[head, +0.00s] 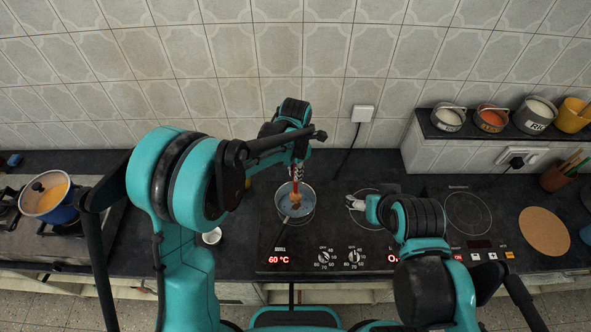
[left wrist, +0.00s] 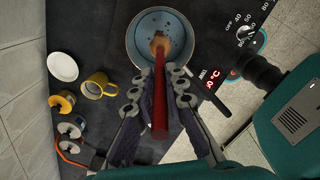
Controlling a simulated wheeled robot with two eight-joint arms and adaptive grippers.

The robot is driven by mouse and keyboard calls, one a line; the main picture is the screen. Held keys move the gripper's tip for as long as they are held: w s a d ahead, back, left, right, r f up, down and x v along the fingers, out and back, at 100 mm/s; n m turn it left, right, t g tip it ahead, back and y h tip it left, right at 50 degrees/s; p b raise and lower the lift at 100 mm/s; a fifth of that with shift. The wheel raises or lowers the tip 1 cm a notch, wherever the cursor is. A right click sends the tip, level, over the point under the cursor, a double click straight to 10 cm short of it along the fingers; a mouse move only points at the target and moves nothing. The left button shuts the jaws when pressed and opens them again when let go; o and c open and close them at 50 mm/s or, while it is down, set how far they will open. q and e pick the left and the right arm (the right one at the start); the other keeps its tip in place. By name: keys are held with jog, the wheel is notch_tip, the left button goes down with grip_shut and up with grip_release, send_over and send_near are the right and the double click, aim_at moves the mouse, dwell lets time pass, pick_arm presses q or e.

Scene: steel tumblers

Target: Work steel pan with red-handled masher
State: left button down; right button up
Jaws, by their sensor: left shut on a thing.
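The steel pan (head: 310,203) stands on the black hob, with its dark handle toward the front. In the left wrist view the pan (left wrist: 134,38) is at the top, with dark bits scattered inside. The red-handled masher (head: 294,187) stands nearly upright with its lower end inside the pan. Its red handle (left wrist: 160,112) runs between my left fingers, and its light brown lower part is over the pan's inside. My left gripper (head: 298,172) is shut on the handle above the pan. My right gripper (head: 356,202) is apart, right of the pan; its jaws are too small to judge.
A blue pot (head: 66,204) stands far left. A white cup (head: 211,236) is left of the hob. A yellow mug (left wrist: 92,89), white dish (left wrist: 62,67) and small jars lie left in the wrist view. Several bowls stand on the right shelf (head: 465,131). A cork mat (head: 544,232) lies right.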

pick_arm(q)
jog(key=shift+f+b, duration=2.55)
jog(key=shift+f, duration=0.75)
